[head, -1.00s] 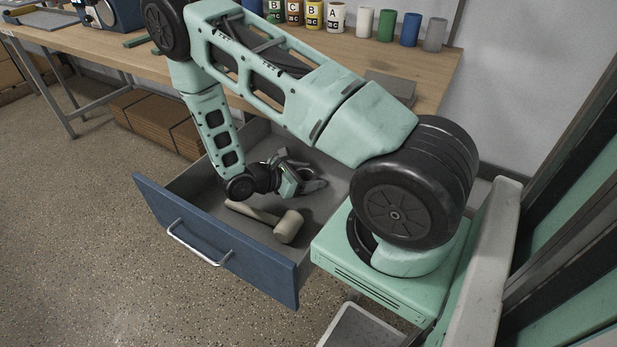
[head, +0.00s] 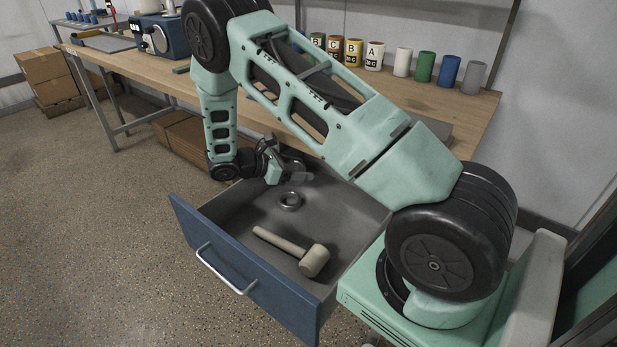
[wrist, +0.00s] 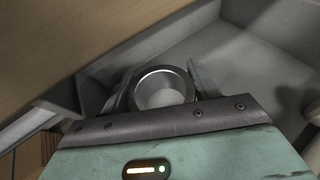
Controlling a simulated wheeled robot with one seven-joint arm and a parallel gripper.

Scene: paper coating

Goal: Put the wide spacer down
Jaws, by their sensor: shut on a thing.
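The wide spacer (wrist: 163,84), a short grey metal ring, sits between the two fingers of my gripper (wrist: 160,92) in the wrist view. My gripper is shut on it, with the round opening facing the camera. In the head view my gripper (head: 300,175) is at the far end of the open drawer (head: 340,205), near the bench edge. The held ring is hard to make out there.
A pale mallet (head: 300,254) lies in the drawer near its blue front (head: 240,275). The wooden bench top (head: 470,112) overhangs the drawer's far end, and cups (head: 425,67) stand along its back.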

